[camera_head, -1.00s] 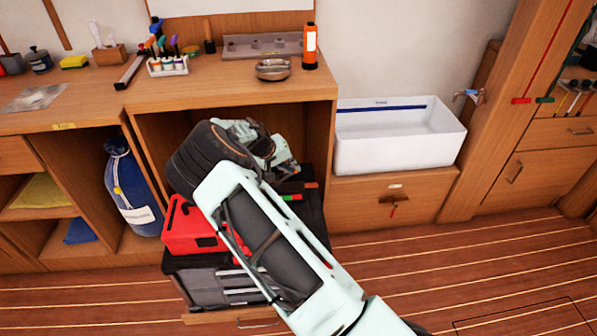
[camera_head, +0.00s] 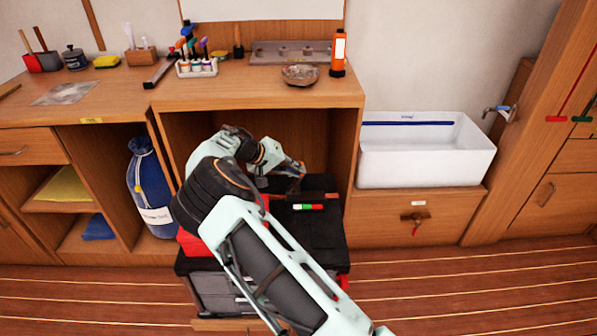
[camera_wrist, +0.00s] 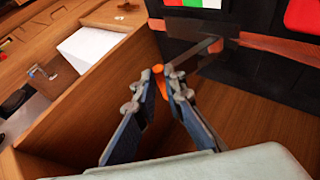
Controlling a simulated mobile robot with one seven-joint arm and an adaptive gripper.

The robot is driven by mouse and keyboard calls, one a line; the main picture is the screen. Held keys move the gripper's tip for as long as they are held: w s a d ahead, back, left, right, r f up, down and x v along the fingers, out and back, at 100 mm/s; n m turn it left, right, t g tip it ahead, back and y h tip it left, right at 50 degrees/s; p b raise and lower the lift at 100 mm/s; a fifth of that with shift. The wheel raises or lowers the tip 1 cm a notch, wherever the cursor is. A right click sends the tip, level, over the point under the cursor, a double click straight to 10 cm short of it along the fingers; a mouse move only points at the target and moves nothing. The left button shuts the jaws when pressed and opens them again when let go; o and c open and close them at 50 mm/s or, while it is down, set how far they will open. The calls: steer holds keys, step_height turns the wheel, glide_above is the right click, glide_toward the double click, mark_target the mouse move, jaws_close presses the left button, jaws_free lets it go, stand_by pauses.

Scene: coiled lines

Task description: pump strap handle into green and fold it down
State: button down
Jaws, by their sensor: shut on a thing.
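My gripper (camera_wrist: 160,82) is shut on the orange end of the strap handle (camera_wrist: 192,53), a thin grey lever, in the wrist view. The lever runs from my fingers up to an orange strap (camera_wrist: 275,46) across a dark case. The lever stands out from the case at an angle. A small gauge strip (camera_wrist: 197,3) with green, white and red parts lies beyond it, cut by the top edge. In the head view my gripper (camera_head: 296,178) is above the black case top (camera_head: 320,232), close to the gauge strip (camera_head: 308,207). The pointer on the gauge cannot be made out.
My arm hides much of a red box (camera_head: 190,243) at the case's left. The wooden cubby wall (camera_wrist: 75,115) runs close to my gripper. A white sink (camera_head: 425,160) stands to the right and a blue bag (camera_head: 150,190) to the left. Floor in front is clear.

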steer(key=shift+s+a+f, duration=0.15)
steer(key=shift+a+f, duration=0.2)
steer(key=shift+f, duration=0.15)
steer(key=c, duration=2)
jaws_free()
steer(key=shift+f, duration=0.15)
steer(key=shift+d, duration=0.1)
steer(key=shift+r, duration=0.2)
steer(key=v, duration=1.2)
steer(key=shift+d, duration=0.1)
